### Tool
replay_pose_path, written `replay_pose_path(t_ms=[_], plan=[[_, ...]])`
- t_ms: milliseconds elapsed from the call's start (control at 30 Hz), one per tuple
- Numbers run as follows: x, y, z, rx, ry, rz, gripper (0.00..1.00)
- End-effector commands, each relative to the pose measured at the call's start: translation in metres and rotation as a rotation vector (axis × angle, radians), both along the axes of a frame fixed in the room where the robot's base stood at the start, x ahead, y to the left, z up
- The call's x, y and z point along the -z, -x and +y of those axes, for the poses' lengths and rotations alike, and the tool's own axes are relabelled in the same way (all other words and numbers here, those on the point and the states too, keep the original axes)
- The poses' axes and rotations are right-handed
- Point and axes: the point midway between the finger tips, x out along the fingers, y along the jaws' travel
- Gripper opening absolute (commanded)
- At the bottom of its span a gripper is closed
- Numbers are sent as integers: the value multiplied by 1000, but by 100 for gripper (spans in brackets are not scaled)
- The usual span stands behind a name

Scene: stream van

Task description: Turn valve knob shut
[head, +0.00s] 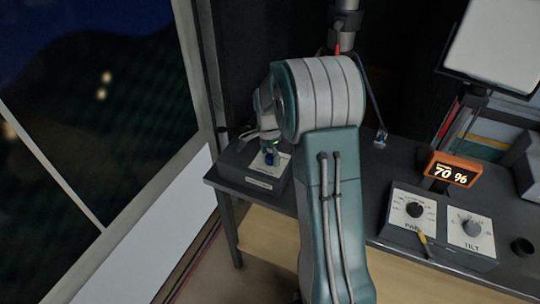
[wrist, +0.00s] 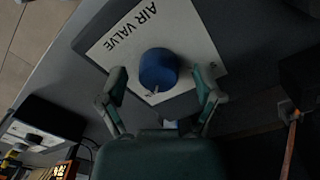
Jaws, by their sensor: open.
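The valve knob (wrist: 158,69) is a blue round knob on a white plate (wrist: 198,35) marked "AIR VALVE" in the wrist view. A small pale mark shows at the knob's lower edge. My gripper (wrist: 161,84) is open, with one finger on each side of the knob and visible gaps between. I cannot tell how far the fingertips reach along the knob's height. In the head view the valve box (head: 241,178) stands at the table's left end, and the blue knob (head: 270,158) shows small beneath my gripper, partly hidden by my arm.
A monitor (head: 495,40) stands behind. A window wall (head: 95,100) is at left.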

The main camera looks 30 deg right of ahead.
Motion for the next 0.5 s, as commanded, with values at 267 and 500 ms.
replay_pose_path(t_ms=[267,500], plan=[[0,0,0,0,0,0,22],[0,-1,0,-1,0,-1,2]])
